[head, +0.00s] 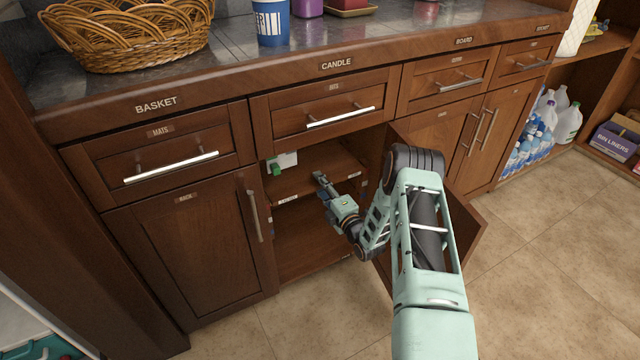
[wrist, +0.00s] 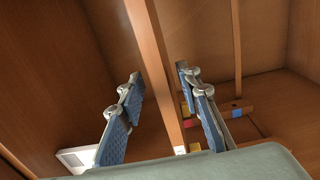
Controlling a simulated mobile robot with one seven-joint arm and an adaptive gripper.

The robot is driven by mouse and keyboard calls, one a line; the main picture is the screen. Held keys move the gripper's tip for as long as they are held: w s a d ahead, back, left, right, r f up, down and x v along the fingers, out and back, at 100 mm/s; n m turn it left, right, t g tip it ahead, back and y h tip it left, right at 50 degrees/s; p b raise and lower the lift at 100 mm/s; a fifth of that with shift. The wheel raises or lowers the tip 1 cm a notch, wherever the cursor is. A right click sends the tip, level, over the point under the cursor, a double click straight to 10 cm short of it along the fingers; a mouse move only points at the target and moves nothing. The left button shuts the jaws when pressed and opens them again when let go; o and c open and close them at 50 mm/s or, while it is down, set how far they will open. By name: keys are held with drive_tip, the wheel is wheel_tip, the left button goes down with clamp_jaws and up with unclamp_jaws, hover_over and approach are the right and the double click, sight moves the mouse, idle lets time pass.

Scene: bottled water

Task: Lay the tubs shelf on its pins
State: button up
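The cabinet under the CANDLE label stands open. Inside it a brown wooden shelf board (head: 315,168) shows in the head view, with small pale labels on its front edge. I take it to be the tubs shelf, but cannot read the labels. My gripper (head: 319,178) reaches into the cabinet at this board's front edge. In the wrist view my gripper (wrist: 158,72) has its blue-padded fingers apart, one on each side of a narrow board edge (wrist: 152,60). A gap shows between the fingers and the board. Whether the board rests on pins I cannot tell.
The open cabinet door (head: 468,222) stands to the right of my arm. A white and green item (head: 283,163) is at the cabinet's upper left. A strip with red and blue marks (wrist: 208,117) shows beyond the right finger. Drawers with bar handles run above.

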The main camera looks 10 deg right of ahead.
drive_tip(key=v, duration=1.2)
drive_tip(key=shift+r, duration=0.2)
